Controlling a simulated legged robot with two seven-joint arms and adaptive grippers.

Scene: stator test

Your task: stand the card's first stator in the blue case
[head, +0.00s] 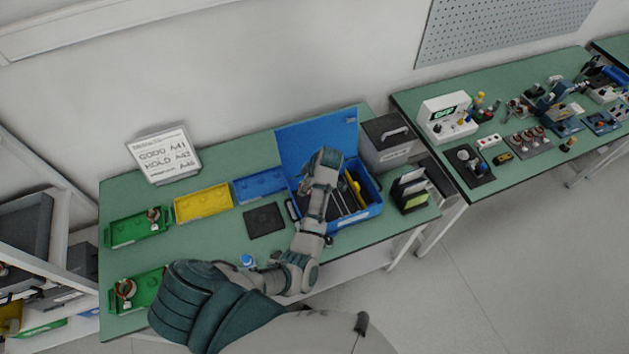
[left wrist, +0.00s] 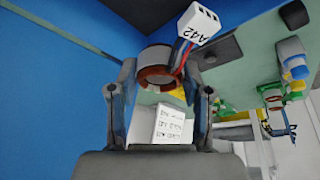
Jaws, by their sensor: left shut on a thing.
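My left gripper (left wrist: 166,90) is shut on a stator (left wrist: 158,72), a ring with copper windings, red and blue leads and a white tag that appears to read A42. In the head view my left arm reaches over the open blue case (head: 357,213), and the wrist hides the fingers and the held stator. The case has its lid up at the back and dark slots and a yellow strip inside. The card (head: 163,156) stands at the back left; its lines seem to read GOOD A41 and HOLD A42, small and uncertain. My right gripper is out of view.
Two green trays (head: 118,238) at the left each hold a stator. A yellow tray (head: 203,203), a blue tray (head: 260,184) and a dark mat (head: 264,220) lie left of the case. A grey box (head: 388,150) and a rack (head: 412,188) stand close on its right.

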